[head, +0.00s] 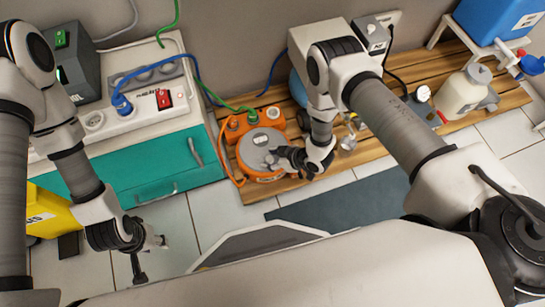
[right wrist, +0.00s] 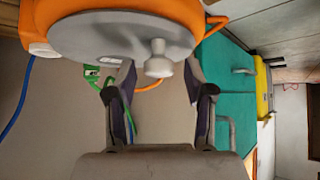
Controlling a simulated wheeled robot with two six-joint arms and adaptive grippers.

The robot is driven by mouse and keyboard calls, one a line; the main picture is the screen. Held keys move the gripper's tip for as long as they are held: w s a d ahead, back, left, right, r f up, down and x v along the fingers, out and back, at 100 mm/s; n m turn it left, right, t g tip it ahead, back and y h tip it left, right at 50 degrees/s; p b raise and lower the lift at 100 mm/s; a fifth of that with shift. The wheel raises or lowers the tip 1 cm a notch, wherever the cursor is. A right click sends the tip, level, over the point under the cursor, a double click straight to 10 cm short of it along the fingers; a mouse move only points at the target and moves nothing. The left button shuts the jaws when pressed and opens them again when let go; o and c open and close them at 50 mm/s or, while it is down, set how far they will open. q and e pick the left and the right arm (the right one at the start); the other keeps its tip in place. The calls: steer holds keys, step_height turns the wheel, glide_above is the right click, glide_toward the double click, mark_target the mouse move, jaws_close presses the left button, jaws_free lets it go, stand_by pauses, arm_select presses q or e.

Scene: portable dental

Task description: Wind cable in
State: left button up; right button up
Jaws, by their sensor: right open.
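The cable reel (head: 262,145) is orange with a grey disc face and sits on the wooden pallet. In the right wrist view its grey disc (right wrist: 100,38) fills the top, with a pale crank knob (right wrist: 158,62) standing out from it. My right gripper (head: 292,158) is at the disc's right side; in the right wrist view its open fingers (right wrist: 160,82) are on either side of the knob, without visible grip on it. An orange cable (head: 229,165) loops at the reel's left. My left gripper (head: 153,258) is open and empty over the floor, away from the reel.
A teal-drawered cart (head: 150,180) with a power strip and a blue plug stands left of the reel. A green cable (head: 222,103) and a blue cable (head: 200,75) run nearby. A white bottle (head: 462,92) and a blue container stand at right. A dark mat (head: 345,200) lies in front.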

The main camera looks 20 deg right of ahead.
steer(key=v, duration=1.2)
steer(key=shift+w+r, duration=0.1)
